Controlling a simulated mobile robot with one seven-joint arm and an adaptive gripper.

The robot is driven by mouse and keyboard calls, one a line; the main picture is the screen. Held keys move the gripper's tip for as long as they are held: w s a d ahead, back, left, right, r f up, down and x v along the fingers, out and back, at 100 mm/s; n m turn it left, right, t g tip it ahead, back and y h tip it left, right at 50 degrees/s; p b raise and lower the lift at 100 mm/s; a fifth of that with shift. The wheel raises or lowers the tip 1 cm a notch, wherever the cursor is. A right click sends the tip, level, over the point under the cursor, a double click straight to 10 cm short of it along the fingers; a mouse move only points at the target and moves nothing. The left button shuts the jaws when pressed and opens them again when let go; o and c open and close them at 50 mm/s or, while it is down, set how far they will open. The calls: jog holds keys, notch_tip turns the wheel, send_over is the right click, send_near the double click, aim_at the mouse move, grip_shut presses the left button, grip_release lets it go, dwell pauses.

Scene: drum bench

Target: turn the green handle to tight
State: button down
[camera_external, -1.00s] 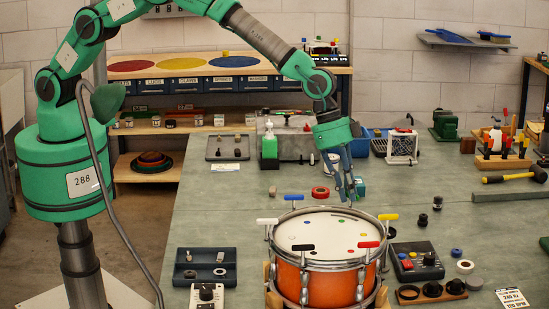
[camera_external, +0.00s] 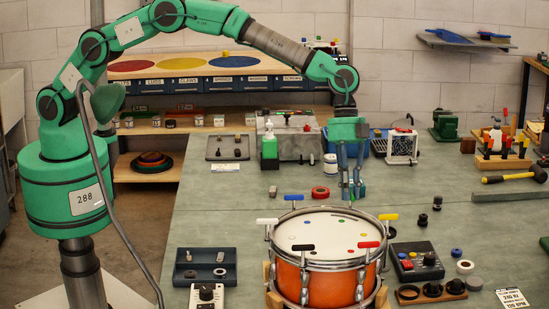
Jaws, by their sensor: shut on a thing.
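My gripper (camera_external: 352,192) points straight down at the back right rim of the orange drum (camera_external: 325,285). Its blue-grey fingers are shut at the place of the green handle. The fingers hide most or all of that handle, so its exact angle cannot be told. The drum stands upright on the bench with a white head (camera_external: 322,236) bearing small coloured dots. Around the rim are a white handle (camera_external: 267,221), a blue handle (camera_external: 293,197), a yellow handle (camera_external: 388,216), a red handle (camera_external: 368,245) and a black handle (camera_external: 304,247).
A dark blue tray (camera_external: 205,267) is at the left.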

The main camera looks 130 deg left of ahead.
dwell(0.4)
jog(key=c, duration=1.7)
grip_release()
jog(key=shift+o, duration=0.2)
jog(key=v, duration=1.2)
jog(key=shift+s, duration=0.1)
